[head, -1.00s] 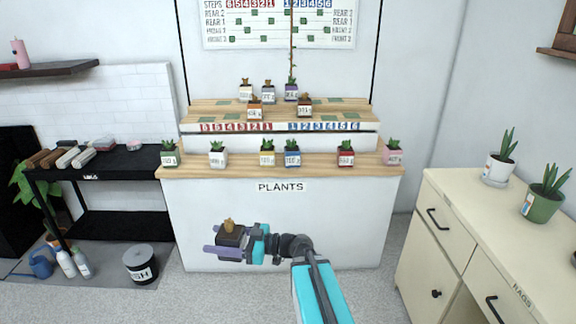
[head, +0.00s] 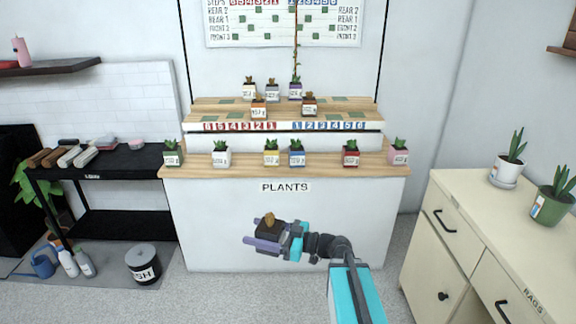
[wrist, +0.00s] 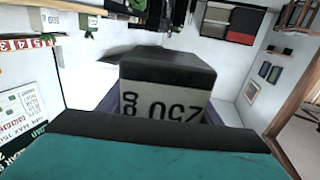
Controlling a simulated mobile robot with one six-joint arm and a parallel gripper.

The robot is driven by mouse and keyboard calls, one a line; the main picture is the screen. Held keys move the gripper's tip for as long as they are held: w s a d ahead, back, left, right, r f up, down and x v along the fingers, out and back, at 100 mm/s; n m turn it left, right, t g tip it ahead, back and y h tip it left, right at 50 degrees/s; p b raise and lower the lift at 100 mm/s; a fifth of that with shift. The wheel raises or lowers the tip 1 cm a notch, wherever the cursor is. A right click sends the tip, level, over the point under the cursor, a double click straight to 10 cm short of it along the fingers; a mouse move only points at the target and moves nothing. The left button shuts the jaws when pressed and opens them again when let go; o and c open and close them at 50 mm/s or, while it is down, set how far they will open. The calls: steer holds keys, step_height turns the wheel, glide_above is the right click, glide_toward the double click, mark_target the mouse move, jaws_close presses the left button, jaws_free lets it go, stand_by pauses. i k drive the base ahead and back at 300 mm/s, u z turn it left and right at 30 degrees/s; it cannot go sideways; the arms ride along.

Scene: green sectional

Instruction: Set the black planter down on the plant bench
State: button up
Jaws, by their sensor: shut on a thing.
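The black planter (head: 268,231) is a small dark square pot with a brown plant top, held in my gripper (head: 264,240) in front of the plant bench. In the wrist view the planter (wrist: 168,75) fills the middle, with a pale label reading "8 OGZ" in part. My gripper is shut on it. The plant bench (head: 222,228) is a white stand with wooden shelves and a "PLANTS" label. The planter is in front of its white front panel, below the level of the lower wooden shelf (head: 322,163).
A black rack (head: 90,170) is at left, a bin (head: 143,264) on the floor, a cream cabinet (head: 440,262) at right. Bare stretches show between pots.

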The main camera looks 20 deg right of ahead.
mark_target(372, 163)
steer(key=u, duration=0.05)
steer(key=i, duration=1)
steer(key=z, duration=0.05)
